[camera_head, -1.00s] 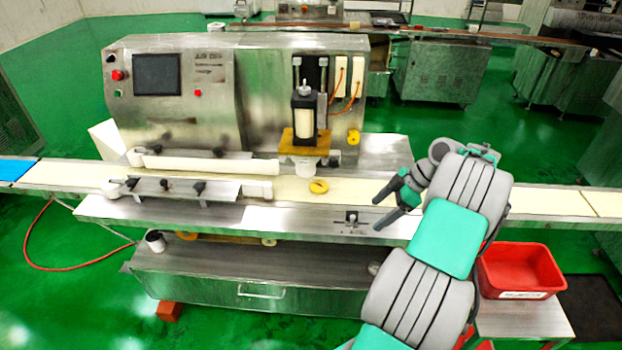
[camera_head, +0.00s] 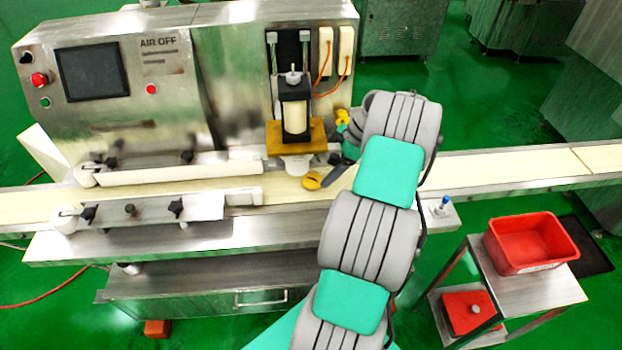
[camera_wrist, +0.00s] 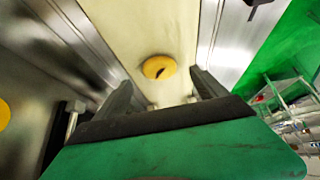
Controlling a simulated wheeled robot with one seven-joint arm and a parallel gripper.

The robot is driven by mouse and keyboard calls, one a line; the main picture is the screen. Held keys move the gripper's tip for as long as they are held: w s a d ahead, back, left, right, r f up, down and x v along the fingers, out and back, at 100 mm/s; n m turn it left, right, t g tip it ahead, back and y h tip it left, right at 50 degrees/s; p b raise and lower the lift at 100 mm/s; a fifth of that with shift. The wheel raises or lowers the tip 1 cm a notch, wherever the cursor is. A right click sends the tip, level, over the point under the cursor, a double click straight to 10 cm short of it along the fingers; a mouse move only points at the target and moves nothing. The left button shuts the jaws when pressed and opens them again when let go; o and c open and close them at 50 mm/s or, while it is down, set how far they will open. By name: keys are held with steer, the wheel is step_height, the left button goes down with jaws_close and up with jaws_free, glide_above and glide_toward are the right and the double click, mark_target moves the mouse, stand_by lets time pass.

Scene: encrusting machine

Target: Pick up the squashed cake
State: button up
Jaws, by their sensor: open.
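The squashed cake (camera_head: 312,181) is a flat yellow-orange disc with a dark mark on top. It lies on the cream conveyor belt below the machine's nozzle. In the wrist view the cake (camera_wrist: 159,67) lies ahead of my gripper (camera_wrist: 162,88), in line with the gap between the two dark fingers. The fingers are spread and nothing is between them. In the head view my gripper (camera_head: 330,176) is low over the belt, just right of the cake, partly hidden by my arm.
The steel machine (camera_head: 140,90) stands behind the belt, with its nozzle (camera_head: 297,163) close above the cake. White guide rails flank the belt (camera_head: 30,206) on the left. A red bin (camera_head: 530,243) stands on a small steel table (camera_head: 540,297) at the right.

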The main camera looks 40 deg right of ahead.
mark_target(314, 180)
steer(key=x, duration=0.3)
steer(key=shift+w+a, duration=0.15)
steer(key=shift+a, duration=0.05)
steer(key=shift+a+f, duration=0.15)
steer(key=shift+f, duration=0.25)
steer(key=shift+c, duration=0.4)
steer(key=c, duration=1.3)
